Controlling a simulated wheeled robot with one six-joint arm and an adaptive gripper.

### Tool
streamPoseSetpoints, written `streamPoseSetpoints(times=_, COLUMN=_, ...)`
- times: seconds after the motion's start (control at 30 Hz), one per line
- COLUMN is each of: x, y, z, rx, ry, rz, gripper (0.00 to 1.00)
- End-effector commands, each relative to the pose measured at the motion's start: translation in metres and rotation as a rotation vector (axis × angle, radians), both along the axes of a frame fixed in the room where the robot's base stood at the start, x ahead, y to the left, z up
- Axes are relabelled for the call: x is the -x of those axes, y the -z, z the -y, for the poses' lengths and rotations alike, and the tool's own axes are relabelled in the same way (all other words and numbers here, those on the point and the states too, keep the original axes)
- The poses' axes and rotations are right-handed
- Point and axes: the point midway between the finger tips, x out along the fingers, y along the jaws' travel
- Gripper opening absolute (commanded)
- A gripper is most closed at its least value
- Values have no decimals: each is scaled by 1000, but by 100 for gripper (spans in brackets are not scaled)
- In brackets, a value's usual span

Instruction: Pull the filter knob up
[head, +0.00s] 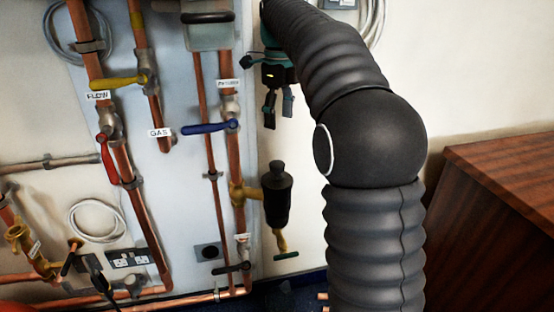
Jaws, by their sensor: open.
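The black filter (277,202) is a dark cylinder joined to the copper pipe by a brass fitting, right of the centre of the head view. Its black knob (278,168) is on top, a narrow neck with a slightly wider cap. The knob seems to sit low, close to the filter's body. My gripper (279,113) points down above the knob, with a clear gap between them in the picture. Its two dark fingers are apart and nothing shows between them. I cannot tell the depth between gripper and knob.
A blue lever (207,127), yellow lever (119,81) and red lever (108,160) sit on copper pipes at left. A brass drain valve with a green handle (286,255) is below the filter. A wooden cabinet (490,220) stands right. The wall between is bare.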

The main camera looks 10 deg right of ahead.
Motion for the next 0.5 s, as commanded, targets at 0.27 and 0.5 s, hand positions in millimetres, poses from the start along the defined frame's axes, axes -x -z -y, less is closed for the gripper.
streamPoseSetpoints(times=0.27, x=1, y=51, z=-5, rx=0, ry=-9, rz=-3, gripper=68)
streamPoseSetpoints(times=0.5, x=1, y=94, z=-4, rx=-1, ry=-7, rz=-2, gripper=68)
